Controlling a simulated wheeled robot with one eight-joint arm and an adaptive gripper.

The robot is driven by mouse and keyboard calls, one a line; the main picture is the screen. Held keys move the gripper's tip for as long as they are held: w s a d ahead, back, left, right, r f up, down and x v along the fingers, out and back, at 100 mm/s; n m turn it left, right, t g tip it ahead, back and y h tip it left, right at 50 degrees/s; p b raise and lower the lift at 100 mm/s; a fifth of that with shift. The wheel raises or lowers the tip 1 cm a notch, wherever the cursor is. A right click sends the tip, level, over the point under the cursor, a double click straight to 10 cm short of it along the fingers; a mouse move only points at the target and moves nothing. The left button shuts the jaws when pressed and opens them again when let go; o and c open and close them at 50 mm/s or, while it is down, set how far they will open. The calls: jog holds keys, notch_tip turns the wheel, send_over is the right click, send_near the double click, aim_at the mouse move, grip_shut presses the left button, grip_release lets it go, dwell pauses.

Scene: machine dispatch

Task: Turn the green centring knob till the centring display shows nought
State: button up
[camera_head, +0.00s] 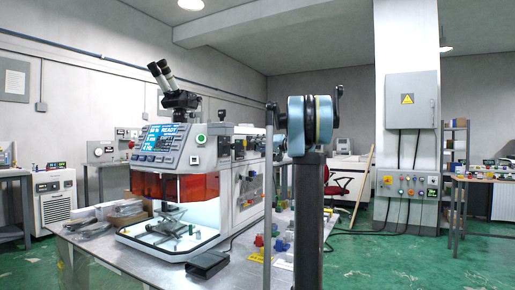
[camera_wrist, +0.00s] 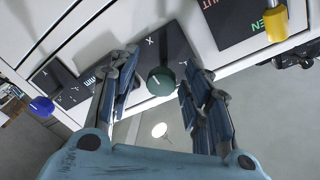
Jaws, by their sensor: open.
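The green centring knob (camera_wrist: 160,82) shows in the wrist view on a dark plate marked X, on the white machine face. A pale pointer line crosses it. My gripper (camera_wrist: 164,88) is open, with one finger on each side of the knob; I cannot tell whether either finger touches it. In the head view the machine (camera_head: 190,165) stands on the metal table, with a lit blue screen (camera_head: 160,137) reading READY and EMPTY. I cannot make out a centring value on it. The gripper is not clearly seen in the head view, where my arm stands in front.
In the wrist view a blue knob (camera_wrist: 42,106) lies to the left and a yellow knob (camera_wrist: 275,25) at the upper right, by a plate reading OUT and OPEN. In the head view, a black foot pedal (camera_head: 207,264) and small coloured parts (camera_head: 282,245) lie on the table.

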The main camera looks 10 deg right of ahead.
jog(key=shift+w+a, duration=0.25)
jog(key=shift+a, duration=0.1)
grip_shut()
jog(key=shift+m, duration=0.3)
jog(key=m, duration=0.4)
jog(key=shift+s, duration=0.1)
